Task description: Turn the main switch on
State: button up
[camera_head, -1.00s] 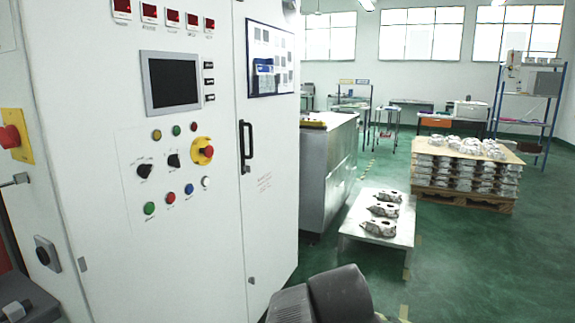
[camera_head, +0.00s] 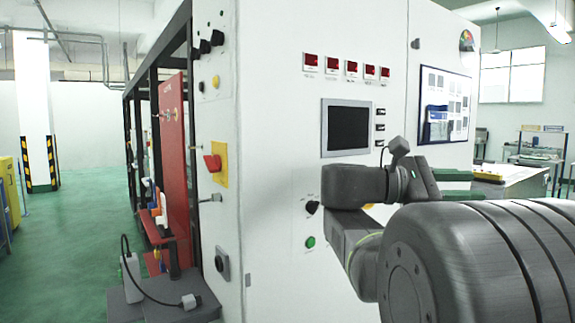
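A red rotary switch (camera_head: 213,163) on a yellow plate (camera_head: 220,165) sits on the narrow left face of the white cabinet (camera_head: 270,130); it looks like the main switch. Which way its handle is set is not clear. A dark round knob on a square plate (camera_head: 222,263) is lower on the same face. My arm is raised at the right, in front of the cabinet's control panel, apart from the red switch. The arm's end points away around a small dark camera-like part; my gripper's fingers cannot be made out.
The front panel has a dark screen (camera_head: 348,127), red displays (camera_head: 351,67), a black selector (camera_head: 312,207) and a green button (camera_head: 310,242); my arm hides other controls. A grey ledge (camera_head: 165,308) with a cable stands at the lower left. Green floor (camera_head: 70,240) is clear at left.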

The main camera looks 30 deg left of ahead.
aim_at(213, 164)
jog(key=j+u, duration=0.2)
jog(key=u, duration=0.25)
jog(key=j+u, duration=0.2)
jog(key=u, duration=0.25)
jog(key=i+j+u, duration=0.1)
jog(key=u, duration=0.35)
jog(key=i+j, duration=0.15)
jog(key=j, duration=0.15)
jog(key=i+j, duration=0.15)
jog(key=j, duration=0.2)
jog(key=i+j, duration=0.15)
jog(key=j, duration=0.15)
